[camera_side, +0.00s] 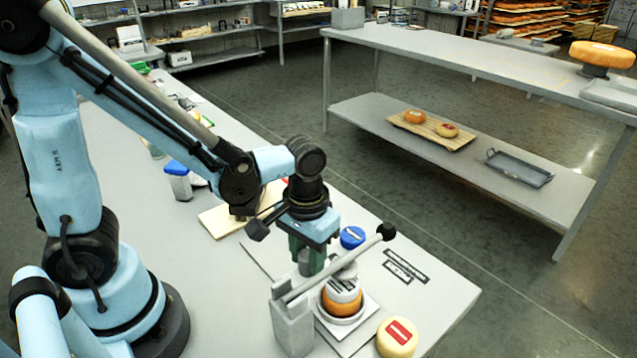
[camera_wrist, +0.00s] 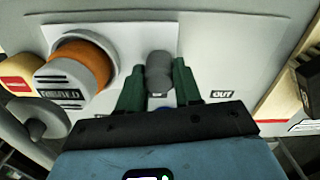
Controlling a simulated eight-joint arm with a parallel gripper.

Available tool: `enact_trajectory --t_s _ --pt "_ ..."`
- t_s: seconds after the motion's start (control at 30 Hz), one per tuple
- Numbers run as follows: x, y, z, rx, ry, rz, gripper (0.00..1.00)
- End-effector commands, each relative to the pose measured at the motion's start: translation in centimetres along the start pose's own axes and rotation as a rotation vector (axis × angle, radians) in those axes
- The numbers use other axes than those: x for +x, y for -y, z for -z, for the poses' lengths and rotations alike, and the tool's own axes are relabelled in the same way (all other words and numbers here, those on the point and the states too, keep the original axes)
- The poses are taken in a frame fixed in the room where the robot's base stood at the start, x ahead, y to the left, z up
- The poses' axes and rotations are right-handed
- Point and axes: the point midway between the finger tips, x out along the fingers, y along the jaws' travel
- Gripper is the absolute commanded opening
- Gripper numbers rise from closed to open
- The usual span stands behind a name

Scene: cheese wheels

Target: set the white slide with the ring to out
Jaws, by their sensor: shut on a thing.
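The white slide (camera_side: 366,309) is a flat square plate at the front of the bench, and it also shows in the wrist view (camera_wrist: 118,30). A ring stands on it around the foot of an orange cheese wheel (camera_side: 341,304); the ring is mostly hidden. A grey knob (camera_wrist: 159,72) stands at the slide's right part in the wrist view. My gripper (camera_wrist: 157,85) has its green fingers on both sides of this knob and is shut on it. An OUT label (camera_wrist: 222,94) lies to the right of the knob. Another label (camera_wrist: 159,96) is between the fingers, partly hidden.
A pale wheel with a red label (camera_side: 397,338) sits at the front edge. A blue-lidded tub (camera_side: 352,237) stands behind.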

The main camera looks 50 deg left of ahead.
Motion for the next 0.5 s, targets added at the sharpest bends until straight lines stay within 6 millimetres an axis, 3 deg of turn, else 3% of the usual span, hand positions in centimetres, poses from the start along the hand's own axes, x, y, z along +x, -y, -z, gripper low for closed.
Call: enact_trajectory --t_s 0.17,0.5 --pt "0.0 1.3 0.3 -0.006 0.000 0.000 0.00" --pt "0.0 7.6 1.7 -0.010 -0.002 0.000 0.00"
